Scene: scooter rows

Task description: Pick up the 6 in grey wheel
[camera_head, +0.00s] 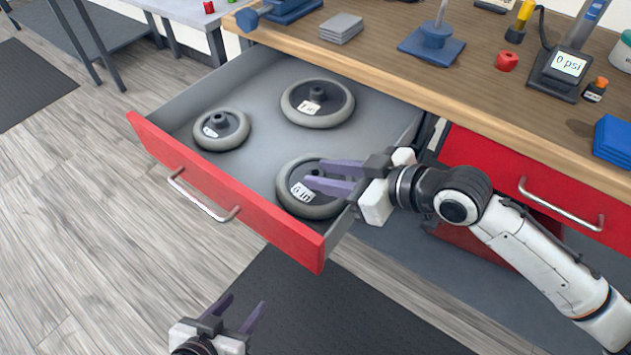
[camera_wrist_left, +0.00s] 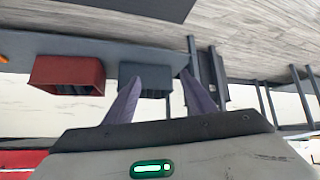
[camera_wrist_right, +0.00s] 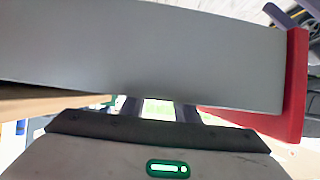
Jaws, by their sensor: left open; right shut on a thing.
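The grey wheel labelled "6 in" (camera_head: 311,207) is at the right front of the open drawer (camera_head: 254,75). My right gripper (camera_head: 318,173) reaches over the drawer's right side and is shut on the wheel's hub, which its fingers partly hide. The wheel looks level, and I cannot tell whether it is clear of the drawer floor. In the right wrist view a grey drawer panel (camera_wrist_right: 140,55) hides the wheel. My left gripper (camera_head: 246,302) is open and empty, low in front of the drawer; its parted fingers also show in the left wrist view (camera_wrist_left: 158,88).
A small wheel (camera_head: 221,130) and a large wheel labelled "7 in" (camera_head: 317,103) lie in the same drawer. The red drawer front (camera_head: 230,190) has a metal handle (camera_head: 200,198). The wooden bench (camera_head: 440,75) above holds tools and a gauge reading "0 psi" (camera_head: 560,70).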

